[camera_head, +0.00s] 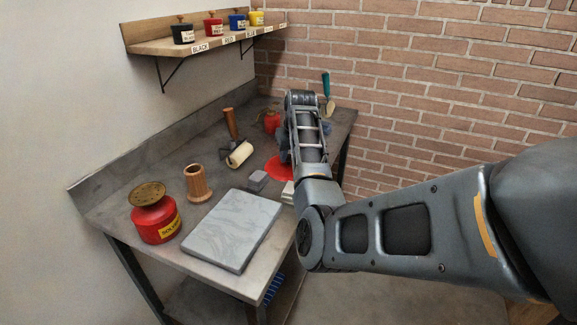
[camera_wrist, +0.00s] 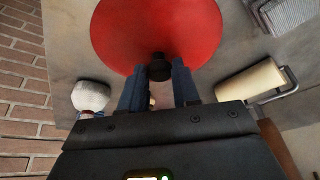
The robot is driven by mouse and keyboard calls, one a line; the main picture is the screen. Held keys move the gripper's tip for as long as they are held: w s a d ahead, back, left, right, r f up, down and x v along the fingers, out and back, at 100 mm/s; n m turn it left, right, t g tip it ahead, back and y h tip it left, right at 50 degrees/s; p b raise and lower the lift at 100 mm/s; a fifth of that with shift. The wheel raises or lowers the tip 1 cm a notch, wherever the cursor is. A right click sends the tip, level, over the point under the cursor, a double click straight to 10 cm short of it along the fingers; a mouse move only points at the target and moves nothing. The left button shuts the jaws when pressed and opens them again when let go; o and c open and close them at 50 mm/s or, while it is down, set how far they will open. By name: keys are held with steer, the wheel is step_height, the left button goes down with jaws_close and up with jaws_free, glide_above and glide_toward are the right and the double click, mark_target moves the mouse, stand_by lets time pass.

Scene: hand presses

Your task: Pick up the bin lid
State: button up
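The bin lid is a red disc with a black knob. In the head view, part of the lid (camera_head: 278,168) shows on the bench, partly hidden behind my arm. In the wrist view, the lid (camera_wrist: 155,30) fills the upper middle, with its knob (camera_wrist: 159,69) toward my gripper (camera_wrist: 158,78). My two blue fingers stand apart, one on each side of the knob, with their tips very close to it. I cannot tell whether they press on it. In the head view, my fingertips are mostly hidden by my arm.
A roller (camera_head: 239,154) lies left of the lid; it also shows in the wrist view (camera_wrist: 250,80). A grey block (camera_head: 257,181), a slab (camera_head: 233,230), a wooden cup (camera_head: 198,183) and a red solvent can (camera_head: 156,217) stand nearer. A brick wall (camera_head: 440,80) bounds the right.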

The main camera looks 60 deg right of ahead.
jaws_close()
